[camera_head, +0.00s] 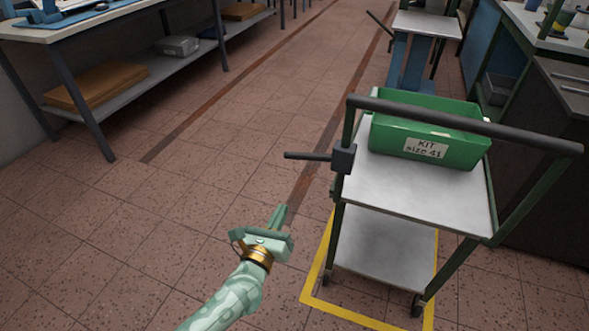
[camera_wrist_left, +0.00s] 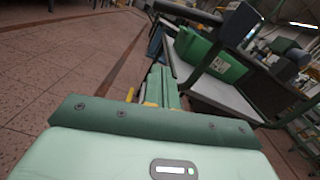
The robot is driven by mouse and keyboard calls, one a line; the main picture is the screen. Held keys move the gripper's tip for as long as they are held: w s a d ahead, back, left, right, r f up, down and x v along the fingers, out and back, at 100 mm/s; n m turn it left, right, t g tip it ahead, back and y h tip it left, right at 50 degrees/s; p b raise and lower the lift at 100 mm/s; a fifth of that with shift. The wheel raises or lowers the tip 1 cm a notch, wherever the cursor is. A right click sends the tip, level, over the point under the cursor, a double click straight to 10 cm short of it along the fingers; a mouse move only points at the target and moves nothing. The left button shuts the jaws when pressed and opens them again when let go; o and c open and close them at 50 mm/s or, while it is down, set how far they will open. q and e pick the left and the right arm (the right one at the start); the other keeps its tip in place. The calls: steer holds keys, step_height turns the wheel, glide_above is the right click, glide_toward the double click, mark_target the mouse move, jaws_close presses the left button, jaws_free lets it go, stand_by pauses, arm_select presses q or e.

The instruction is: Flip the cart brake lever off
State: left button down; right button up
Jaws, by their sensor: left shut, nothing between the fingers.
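The cart (camera_head: 420,190) has two grey shelves, green posts and a dark push bar. Its brake lever (camera_head: 308,156) is a dark bar that sticks out level to the left from a dark block on the cart's left post. My left gripper (camera_head: 279,213) is shut and empty, below and a little left of the lever in the head view, apart from it. In the left wrist view the closed fingers (camera_wrist_left: 161,82) point toward the cart (camera_wrist_left: 215,92). I cannot make out the lever for certain there. My right gripper is not in view.
A green bin (camera_head: 430,130) labelled "KIT size 41" sits on the cart's top shelf. Yellow floor tape (camera_head: 318,265) runs around the cart's base. A workbench (camera_head: 75,25) with a lower shelf stands at the left. The tiled floor between is clear.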

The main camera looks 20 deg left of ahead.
mark_target(308, 157)
arm_select(q)
steer(key=shift+w, duration=0.1)
steer(key=w+r, duration=0.4)
steer(key=w, duration=0.6)
steer(key=shift+w+a+r+b, duration=0.2)
steer(key=shift+w+a+b, duration=0.05)
steer(key=shift+a+b, duration=0.1)
steer(key=shift+r, duration=0.1)
